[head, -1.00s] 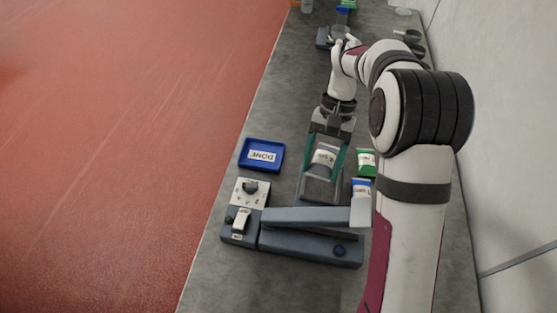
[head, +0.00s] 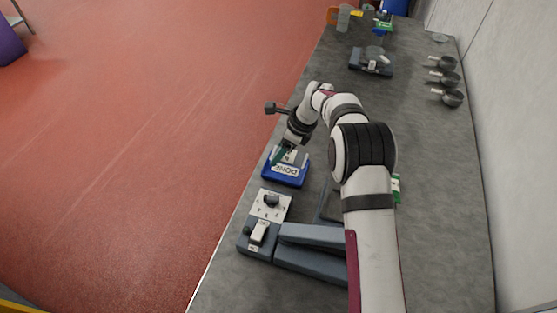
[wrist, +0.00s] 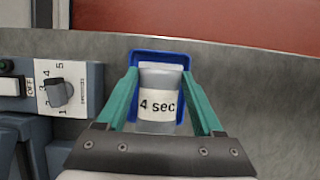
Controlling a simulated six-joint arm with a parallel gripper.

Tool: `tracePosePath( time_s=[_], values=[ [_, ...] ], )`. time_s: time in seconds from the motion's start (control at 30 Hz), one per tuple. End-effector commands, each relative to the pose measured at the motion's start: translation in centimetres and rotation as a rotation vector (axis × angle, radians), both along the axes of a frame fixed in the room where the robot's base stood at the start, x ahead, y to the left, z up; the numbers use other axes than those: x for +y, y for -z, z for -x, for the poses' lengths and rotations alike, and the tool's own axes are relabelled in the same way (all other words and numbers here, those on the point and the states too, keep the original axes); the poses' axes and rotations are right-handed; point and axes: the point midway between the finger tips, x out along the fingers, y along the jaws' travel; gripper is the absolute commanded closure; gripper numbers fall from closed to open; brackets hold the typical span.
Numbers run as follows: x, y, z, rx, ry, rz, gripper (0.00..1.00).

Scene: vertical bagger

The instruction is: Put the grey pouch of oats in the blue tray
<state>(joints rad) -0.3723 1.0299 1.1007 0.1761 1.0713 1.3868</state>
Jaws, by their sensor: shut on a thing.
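The grey pouch (wrist: 160,79) has a white label reading "4 sec" and is between my green fingers in the wrist view. My gripper (wrist: 161,74) is shut on it. The blue tray (wrist: 160,57) shows behind and around the pouch in that view. In the head view the blue tray (head: 284,181), marked DONE, lies near the bench's left edge. My gripper (head: 284,156) and the pouch are over its far part there. I cannot tell whether the pouch touches the tray floor.
A grey sealing machine (head: 312,257) with a dial panel (head: 270,204) stands just in front of the tray. A green packet (head: 396,187) is partly hidden behind my arm. Metal scoops (head: 446,79) lie along the right side. A scale (head: 371,63) stands farther back.

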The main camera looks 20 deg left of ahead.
Motion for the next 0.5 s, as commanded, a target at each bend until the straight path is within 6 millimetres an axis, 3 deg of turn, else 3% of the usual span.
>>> tracePosePath(
  time_s=[0.13,0.3,0.5],
  values=[
    [0.9,1.3,0.0,0.001,-0.001,0.001,0.93],
    [0.8,4.4,0.0,0.001,0.000,0.002,0.93],
    [0.8,4.5,0.0,0.000,-0.001,0.001,0.93]
  ],
)
